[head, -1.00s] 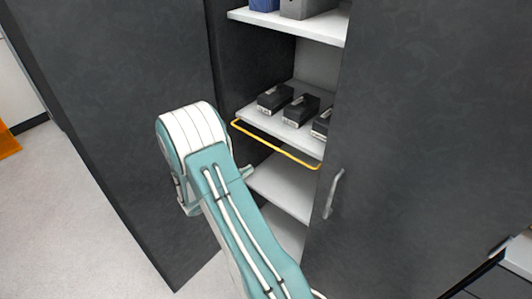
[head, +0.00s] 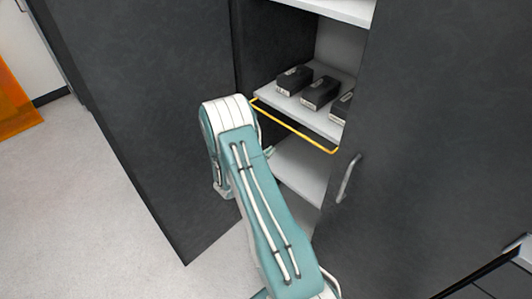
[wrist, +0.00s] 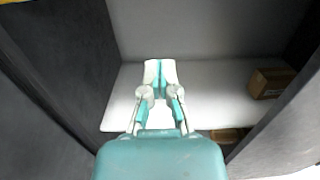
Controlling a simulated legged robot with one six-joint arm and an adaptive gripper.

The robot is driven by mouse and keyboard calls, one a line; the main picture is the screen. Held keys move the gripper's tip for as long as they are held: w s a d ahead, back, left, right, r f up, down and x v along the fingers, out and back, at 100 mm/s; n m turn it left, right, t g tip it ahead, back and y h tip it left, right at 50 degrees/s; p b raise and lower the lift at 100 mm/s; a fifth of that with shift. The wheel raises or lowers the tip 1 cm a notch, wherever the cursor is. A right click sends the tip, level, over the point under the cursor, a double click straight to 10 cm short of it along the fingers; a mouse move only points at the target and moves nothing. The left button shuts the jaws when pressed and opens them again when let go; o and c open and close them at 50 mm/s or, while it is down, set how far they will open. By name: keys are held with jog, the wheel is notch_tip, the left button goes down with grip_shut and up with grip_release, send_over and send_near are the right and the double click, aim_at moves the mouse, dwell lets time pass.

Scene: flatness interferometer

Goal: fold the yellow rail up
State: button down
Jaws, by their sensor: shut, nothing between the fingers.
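The yellow rail (head: 296,127) is a thin bar along the front edge of the middle shelf (head: 305,108) in the head view. It sits slightly below and in front of that edge. A bit of yellow, likely the rail (wrist: 14,1), shows at the top left corner of the wrist view. My gripper (wrist: 159,66) is shut and empty in the wrist view, in front of the cabinet opening and over a lower white shelf (wrist: 200,88). In the head view my arm hides most of the gripper, which is near the rail's left end and below it.
Several black boxes (head: 320,92) stand on the middle shelf behind the rail. Dark cabinet doors stand on both sides; the right one (head: 430,120) has a grey handle (head: 348,178). A brown box (wrist: 270,82) sits on the lower shelf. The floor (head: 90,200) at left is clear.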

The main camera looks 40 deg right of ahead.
jog(key=d+r, duration=0.4)
jog(key=d, duration=0.2)
jog(key=shift+w+d, duration=0.2)
jog(key=shift+w, duration=0.1)
jog(key=shift+w+r, duration=0.1)
jog(key=shift+r, duration=0.1)
jog(key=shift+r+y, duration=0.15)
jog(key=shift+y, duration=0.15)
